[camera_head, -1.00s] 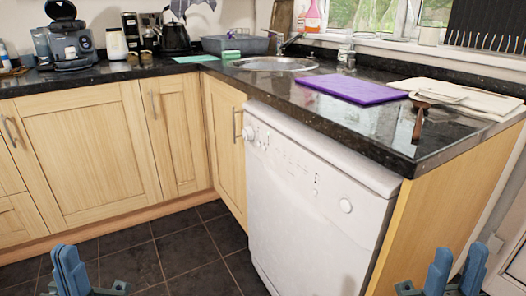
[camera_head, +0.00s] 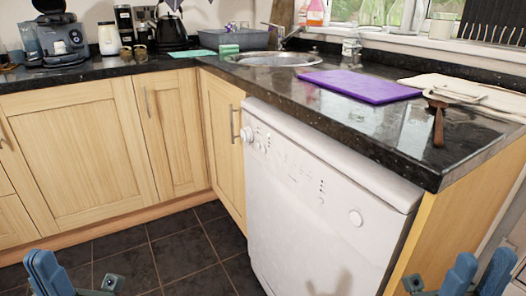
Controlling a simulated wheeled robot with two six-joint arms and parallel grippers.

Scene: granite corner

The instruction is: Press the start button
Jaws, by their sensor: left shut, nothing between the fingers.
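A white dishwasher (camera_head: 310,220) stands under the counter in the head view. I cannot read which one is labelled start. My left gripper (camera_head: 40,258) is at the lower left edge, shut and empty, in front of the floor and well apart from the dishwasher. My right gripper (camera_head: 484,262) is at the lower right, its fingers apart with nothing between them, to the right of the dishwasher front.
A black granite counter (camera_head: 400,125) runs above the dishwasher, with a purple board (camera_head: 360,86), a brown-handled utensil (camera_head: 438,125) and a sink (camera_head: 272,58). Wooden cabinets (camera_head: 80,140) line the left. Dark floor tiles (camera_head: 160,255) in front are clear.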

